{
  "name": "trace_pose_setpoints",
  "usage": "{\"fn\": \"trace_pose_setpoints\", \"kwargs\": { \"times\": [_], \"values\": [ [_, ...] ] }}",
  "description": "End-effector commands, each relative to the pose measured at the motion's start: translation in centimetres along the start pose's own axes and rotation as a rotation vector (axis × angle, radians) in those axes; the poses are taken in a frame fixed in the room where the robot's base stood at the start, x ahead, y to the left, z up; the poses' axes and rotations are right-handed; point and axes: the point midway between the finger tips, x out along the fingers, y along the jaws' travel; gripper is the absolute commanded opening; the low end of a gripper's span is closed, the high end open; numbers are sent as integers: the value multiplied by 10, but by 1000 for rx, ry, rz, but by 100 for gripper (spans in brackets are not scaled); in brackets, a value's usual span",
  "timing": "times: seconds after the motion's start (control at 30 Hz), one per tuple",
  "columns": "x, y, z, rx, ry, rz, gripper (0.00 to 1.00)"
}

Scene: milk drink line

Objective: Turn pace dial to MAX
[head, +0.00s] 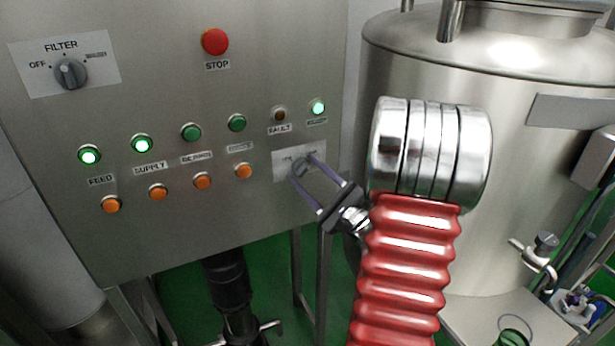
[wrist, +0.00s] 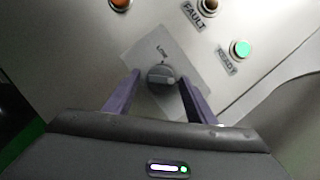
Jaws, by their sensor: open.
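The pace dial is a small grey round knob (wrist: 158,73) on a pale plate (wrist: 140,57) in the wrist view. A label that looks like LOW stands above it; no MAX mark is readable. A lighter mark shows on the knob's right side. My gripper (wrist: 160,80) is open, with one purple finger on each side of the knob. I cannot tell whether either finger touches it. In the head view the gripper (head: 303,167) reaches the dial plate (head: 282,172) at the panel's lower right, and the knob is partly hidden between the fingertips.
The steel panel (head: 200,235) also carries a FILTER knob (head: 71,73), a red STOP button (head: 215,41), several green and orange buttons and a lit READY lamp (wrist: 240,49). The FAULT lamp (head: 279,115) sits just above the dial plate. A large steel tank (head: 525,130) stands at the right.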

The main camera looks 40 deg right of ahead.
Motion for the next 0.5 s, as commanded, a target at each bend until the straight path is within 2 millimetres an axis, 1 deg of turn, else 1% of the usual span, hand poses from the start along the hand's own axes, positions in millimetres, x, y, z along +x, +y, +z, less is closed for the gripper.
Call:
{"fn": "trace_pose_setpoints", "kwargs": {
  "times": [0.13,0.27,0.37,0.5],
  "values": [
    [-2,0,0,0,0,-1,51],
    [-10,-1,0,-1,1,-1,51],
    [-22,-1,-1,0,3,-2,51],
    [-41,-1,-1,0,4,-2,51]
  ]
}}
